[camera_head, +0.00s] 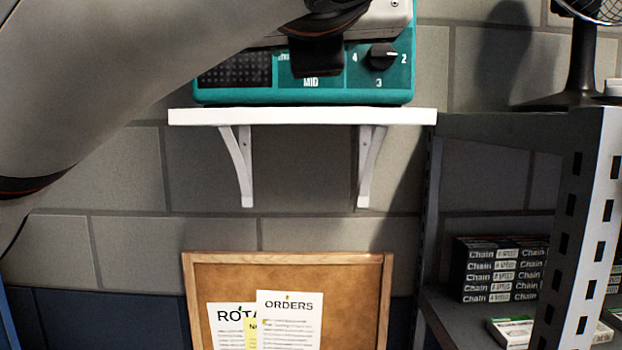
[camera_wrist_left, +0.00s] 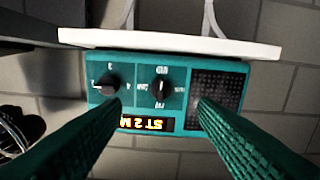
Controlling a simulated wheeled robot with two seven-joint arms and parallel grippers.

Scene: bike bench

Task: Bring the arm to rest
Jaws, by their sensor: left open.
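My left gripper (camera_wrist_left: 158,106) is open and empty, with its two green ribbed fingers apart in front of the teal radio-like box (camera_wrist_left: 180,66). That box appears upside down in the left wrist view. It has a numbered knob (camera_wrist_left: 108,84), a middle knob (camera_wrist_left: 161,85), a dark speaker grille and a lit yellow display (camera_wrist_left: 146,124). In the head view, my left arm (camera_head: 130,70) crosses the upper left and its wrist covers much of the box (camera_head: 300,97). The numbered knob (camera_head: 381,56) there has its mark toward 2. Contact cannot be told. My right gripper is out of view.
The box stands on a white bracketed shelf (camera_head: 300,116). A grey metal rack (camera_head: 590,200) at right holds stacked chain boxes (camera_head: 490,270) and a fan (camera_head: 583,50). A corkboard (camera_head: 290,262) with papers hangs below.

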